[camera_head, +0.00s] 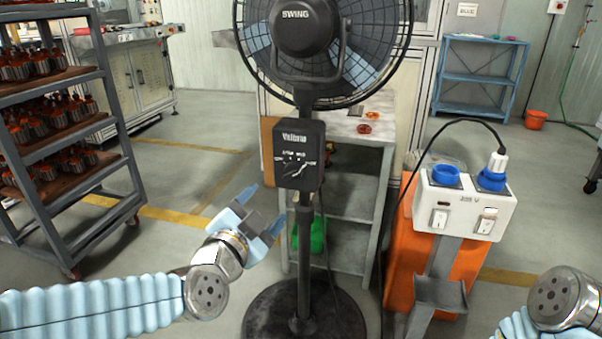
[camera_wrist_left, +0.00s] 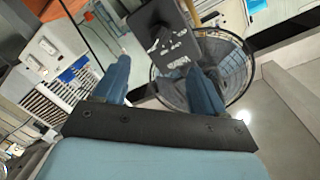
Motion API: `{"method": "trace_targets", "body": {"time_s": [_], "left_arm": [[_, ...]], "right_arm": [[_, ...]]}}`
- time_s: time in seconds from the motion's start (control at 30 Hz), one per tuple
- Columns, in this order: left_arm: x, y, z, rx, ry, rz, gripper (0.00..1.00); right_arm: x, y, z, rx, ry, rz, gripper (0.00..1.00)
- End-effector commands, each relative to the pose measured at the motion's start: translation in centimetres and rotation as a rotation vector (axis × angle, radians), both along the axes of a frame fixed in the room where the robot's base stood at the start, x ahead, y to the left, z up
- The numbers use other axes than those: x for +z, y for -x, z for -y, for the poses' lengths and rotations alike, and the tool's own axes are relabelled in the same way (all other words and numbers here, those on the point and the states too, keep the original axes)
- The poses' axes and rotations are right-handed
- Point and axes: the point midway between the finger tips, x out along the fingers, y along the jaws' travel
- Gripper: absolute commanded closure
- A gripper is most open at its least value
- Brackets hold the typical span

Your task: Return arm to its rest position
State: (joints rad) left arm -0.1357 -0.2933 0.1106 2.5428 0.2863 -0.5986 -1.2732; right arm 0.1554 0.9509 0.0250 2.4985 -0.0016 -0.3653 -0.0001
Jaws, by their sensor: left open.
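My left gripper (camera_head: 262,208) is open and empty in the head view, just left of the fan's pole and below its control box (camera_head: 299,155). In the left wrist view my left gripper (camera_wrist_left: 163,82) shows two blue fingers spread apart, with the dark control box (camera_wrist_left: 165,38) beyond them. My left arm comes in from the lower left. Part of my right arm shows at the lower right edge of the head view, but its gripper is out of view.
A black pedestal fan (camera_head: 306,90) stands on a round base in the middle. A white socket box (camera_head: 465,205) with a plugged cable stands to the right. A rack (camera_head: 75,140) of armatures is at the left, and a blue shelf (camera_head: 480,78) at the back. Floor between rack and fan is clear.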

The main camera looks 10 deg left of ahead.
Motion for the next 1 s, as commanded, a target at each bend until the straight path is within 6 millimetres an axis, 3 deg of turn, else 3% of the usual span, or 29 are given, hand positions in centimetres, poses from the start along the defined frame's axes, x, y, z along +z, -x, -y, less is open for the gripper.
{"method": "trace_targets", "body": {"time_s": [0.07, 0.17, 0.27, 0.37, 0.5, 0.6, 0.7, 0.83, 1.0], "left_arm": [[-0.7, -0.3, 0.1, -0.003, 0.008, -0.019, 0.30], [-4.0, -1.4, 0.7, -0.014, 0.059, -0.111, 0.30], [-10.6, -2.7, 1.7, -0.021, 0.162, -0.288, 0.30], [-19.2, -2.9, 2.8, 0.001, 0.304, -0.524, 0.30], [-31.2, -0.1, 4.3, 0.092, 0.511, -0.865, 0.30], [-38.6, 3.8, 5.4, 0.195, 0.646, -1.097, 0.30], [-44.1, 8.1, 6.3, 0.309, 0.754, -1.291, 0.30], [-48.3, 12.7, 7.3, 0.433, 0.841, -1.459, 0.30], [-50.0, 15.2, 7.8, 0.503, 0.881, -1.543, 0.30]], "right_arm": [[0.0, 0.0, 0.0, 0.000, 0.000, 0.000, 1.00], [0.0, 0.0, 0.0, 0.000, 0.000, 0.000, 1.00], [0.0, 0.0, 0.0, 0.000, 0.000, 0.000, 1.00], [0.0, 0.0, 0.0, 0.000, 0.000, 0.000, 1.00], [0.0, 0.0, 0.0, 0.000, 0.000, 0.000, 1.00], [0.0, 0.0, 0.0, 0.000, 0.000, 0.000, 1.00], [0.0, 0.0, 0.0, 0.000, 0.000, 0.000, 1.00], [0.0, 0.0, 0.0, 0.000, 0.000, 0.000, 1.00], [0.0, 0.0, 0.0, 0.000, 0.000, 0.000, 1.00]]}}
